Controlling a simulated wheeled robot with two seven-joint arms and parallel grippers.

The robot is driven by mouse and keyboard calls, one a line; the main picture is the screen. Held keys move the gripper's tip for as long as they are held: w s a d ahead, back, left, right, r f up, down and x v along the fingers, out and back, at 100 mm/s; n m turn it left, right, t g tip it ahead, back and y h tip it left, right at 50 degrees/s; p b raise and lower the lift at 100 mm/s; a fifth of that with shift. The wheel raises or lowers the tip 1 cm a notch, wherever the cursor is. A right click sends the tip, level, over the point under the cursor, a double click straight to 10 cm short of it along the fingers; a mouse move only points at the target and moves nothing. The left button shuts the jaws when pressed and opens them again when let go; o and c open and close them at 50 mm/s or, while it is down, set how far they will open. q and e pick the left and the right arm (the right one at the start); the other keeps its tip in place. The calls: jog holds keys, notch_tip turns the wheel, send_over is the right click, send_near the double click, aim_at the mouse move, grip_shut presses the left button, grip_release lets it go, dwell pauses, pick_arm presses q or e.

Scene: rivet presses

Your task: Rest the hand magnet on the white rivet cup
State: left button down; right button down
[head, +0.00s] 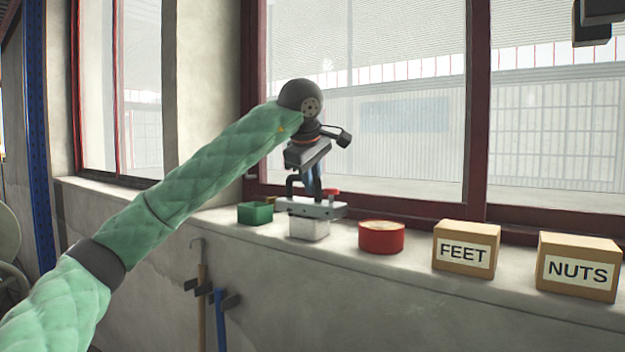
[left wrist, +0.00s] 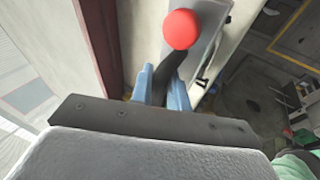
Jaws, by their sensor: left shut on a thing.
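The hand magnet (head: 322,209) is a flat grey bar with a red knob and a black handle. It sits level right over the white rivet cup (head: 309,230), covering its top. I cannot tell if it touches the rim or hovers just above. My left gripper (head: 312,186) points down from above and is shut on the handle. In the left wrist view its blue fingers (left wrist: 162,90) clasp the black handle, with the red knob and grey bar of the hand magnet (left wrist: 202,47) beyond. The white cup cannot be made out there. I see no right gripper fingers.
On the sill, a green cup (head: 255,213) stands left of the white cup and a red cup (head: 381,238) stands right. The window (head: 380,110) rises close behind. Tools hang below the sill.

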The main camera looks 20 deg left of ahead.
pick_arm(q)
jog(key=c, duration=1.8)
grip_release()
jog(key=o, duration=0.4)
jog(key=shift+c, duration=0.2)
jog(key=shift+o, duration=0.8)
jog(key=o, duration=1.3)
pick_arm(e)
jog(key=shift+s+d, duration=0.1)
jog(key=shift+d, duration=0.15)
